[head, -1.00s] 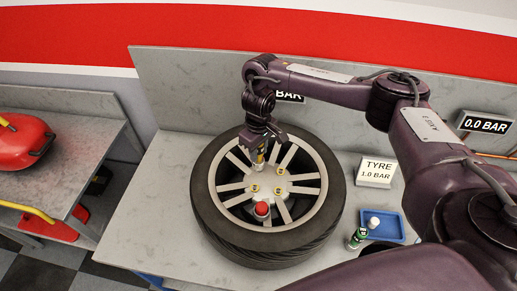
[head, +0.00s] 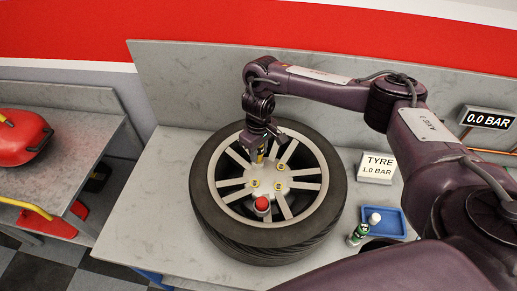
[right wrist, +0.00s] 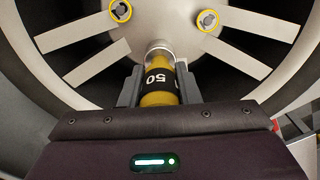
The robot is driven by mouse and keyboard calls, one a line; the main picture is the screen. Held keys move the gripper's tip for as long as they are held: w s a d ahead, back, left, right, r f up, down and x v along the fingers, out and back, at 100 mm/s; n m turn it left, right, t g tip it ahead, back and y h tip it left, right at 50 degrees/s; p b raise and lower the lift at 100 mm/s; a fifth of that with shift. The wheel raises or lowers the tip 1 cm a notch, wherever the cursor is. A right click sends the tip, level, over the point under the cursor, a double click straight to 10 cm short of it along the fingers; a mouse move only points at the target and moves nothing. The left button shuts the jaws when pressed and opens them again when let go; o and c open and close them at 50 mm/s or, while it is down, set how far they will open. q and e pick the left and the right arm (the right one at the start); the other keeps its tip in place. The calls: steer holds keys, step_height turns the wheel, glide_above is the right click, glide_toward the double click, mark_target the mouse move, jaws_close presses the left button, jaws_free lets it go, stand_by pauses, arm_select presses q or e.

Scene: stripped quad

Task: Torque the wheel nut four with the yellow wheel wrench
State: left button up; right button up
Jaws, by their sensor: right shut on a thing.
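A wheel, a black tyre (head: 330,215) on a silver rim, lies flat on the grey bench. Yellow-ringed wheel nuts (head: 253,183) sit around its hub; two more show in the right wrist view (right wrist: 121,11). My right gripper (head: 262,150) is over the far part of the hub, shut on the yellow wheel wrench (right wrist: 158,92). The wrench has a black band marked 50 and a silver socket. It points down at the hub; its socket end meets the hub area, and the nut under it is hidden. My left gripper is out of view.
A red-topped piece (head: 261,204) stands on the near side of the rim.

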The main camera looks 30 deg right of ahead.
steer(key=shift+r+m+p, duration=0.15)
steer(key=shift+m+p, duration=0.15)
steer(key=shift+p, duration=0.35)
steer(key=shift+m+p, duration=0.3)
steer(key=shift+m, duration=0.5)
